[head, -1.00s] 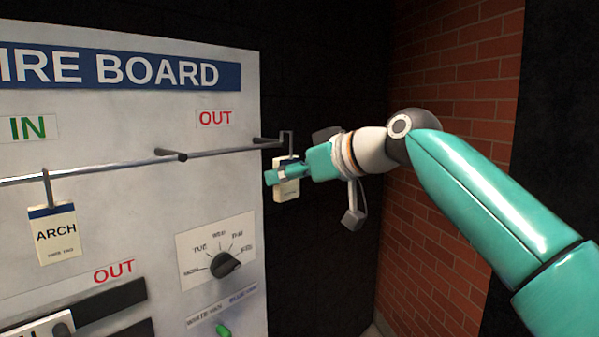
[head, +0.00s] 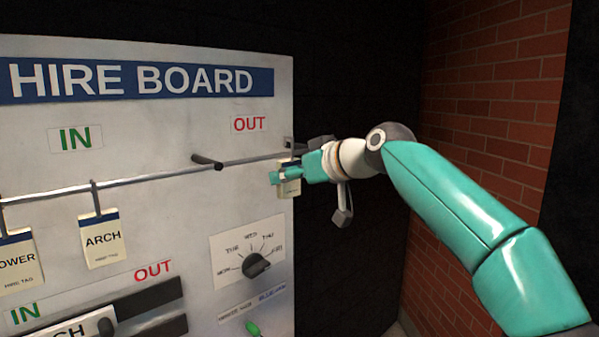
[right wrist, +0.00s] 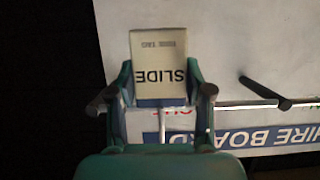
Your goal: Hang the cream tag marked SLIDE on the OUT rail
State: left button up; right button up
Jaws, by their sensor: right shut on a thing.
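The cream SLIDE tag (right wrist: 160,65) is between the two fingers of my right gripper (head: 279,179), which is shut on it. Its lettering is upside down in the right wrist view. In the head view the tag (head: 290,188) is partly covered by the gripper, and its hook (head: 288,145) stands up above it, overlapping the right end of the rail. I cannot tell whether the hook is around the rail or in front of it. The OUT rail (head: 245,161) runs right of a dark peg (head: 207,162), under the red OUT sign (head: 249,124). My left gripper is not in view.
The ARCH tag (head: 103,240) and a tag ending in OWER (head: 18,262) hang on the rail's left part, near the IN sign (head: 75,139). A dial (head: 255,265) and sliders sit lower on the board. A brick wall (head: 490,130) stands to the right.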

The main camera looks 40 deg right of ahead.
jog(key=shift+w+a+r+p, duration=0.1)
jog(key=shift+w+p, duration=0.25)
jog(key=shift+w, duration=0.4)
jog(key=shift+f+b, duration=1.15)
jog(key=shift+f, duration=0.05)
jog(key=shift+c, duration=0.4)
jog(key=o, duration=1.3)
jog(key=a+v, duration=0.1)
jog(key=v, duration=1)
jog(key=shift+s+d, duration=0.4)
jog(key=shift+d, duration=0.1)
